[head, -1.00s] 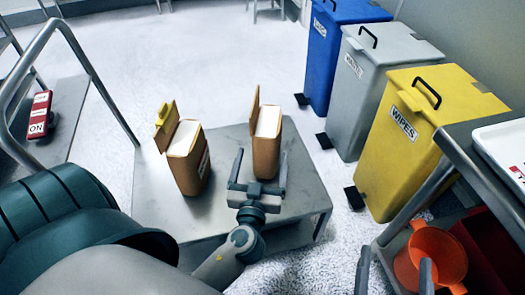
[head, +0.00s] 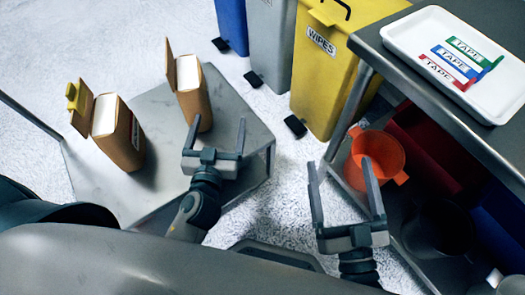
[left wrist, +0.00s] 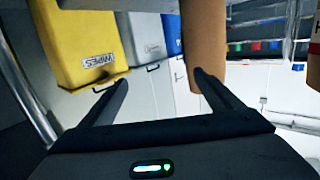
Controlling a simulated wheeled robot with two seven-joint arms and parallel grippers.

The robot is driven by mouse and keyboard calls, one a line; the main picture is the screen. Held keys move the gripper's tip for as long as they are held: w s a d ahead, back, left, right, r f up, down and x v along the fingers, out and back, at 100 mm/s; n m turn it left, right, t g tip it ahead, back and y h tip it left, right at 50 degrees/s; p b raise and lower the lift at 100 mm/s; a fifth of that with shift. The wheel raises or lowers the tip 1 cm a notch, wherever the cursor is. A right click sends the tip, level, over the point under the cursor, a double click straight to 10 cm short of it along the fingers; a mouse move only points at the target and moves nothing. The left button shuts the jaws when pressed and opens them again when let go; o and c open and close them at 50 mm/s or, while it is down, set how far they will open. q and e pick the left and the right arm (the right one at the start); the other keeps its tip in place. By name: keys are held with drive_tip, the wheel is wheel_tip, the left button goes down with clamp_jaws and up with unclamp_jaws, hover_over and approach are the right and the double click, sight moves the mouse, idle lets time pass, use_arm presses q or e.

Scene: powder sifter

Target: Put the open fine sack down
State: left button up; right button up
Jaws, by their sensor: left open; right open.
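Two open brown sacks with white insides stand upright on a low grey metal stand (head: 160,185). The left sack (head: 125,150) has a yellow clip on its raised flap. The right sack (head: 196,105) stands close to my left gripper (head: 216,128), which is open just in front of it. In the left wrist view the right sack (left wrist: 203,40) shows beyond the right fingertip; I cannot tell whether they touch. I cannot read which sack is the fine one. My right gripper (head: 341,168) is open and empty, right of the stand.
Yellow (head: 335,75), grey (head: 268,45) and blue (head: 232,22) bins stand behind. At right, a metal table (head: 400,50) carries a white tray (head: 420,30) with tape labels. An orange bucket (head: 376,155) sits underneath. Floor is clear behind the sacks.

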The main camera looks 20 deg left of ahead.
use_arm(q)
drive_tip(key=s+d+r+m+h, duration=0.1)
drive_tip(key=s+d+m+h, duration=0.15)
drive_tip(key=d, duration=0.25)
drive_tip(key=s+d+r+m+h, duration=0.1)
drive_tip(key=s+d+m+h, duration=0.1)
drive_tip(key=d+h, duration=0.3)
drive_tip(key=s+d+r+t+h, duration=0.2)
drive_tip(key=s+d+r+h, duration=0.1)
drive_tip(key=s+d+r, duration=0.2)
drive_tip(key=shift+s+d+r+t, duration=0.15)
drive_tip(key=shift+s+r+t, duration=0.15)
drive_tip(key=shift+s+r, duration=0.75)
drive_tip(key=shift+w+r, duration=0.3)
drive_tip(key=shift+w, duration=0.1)
drive_tip(key=shift+c, duration=0.3)
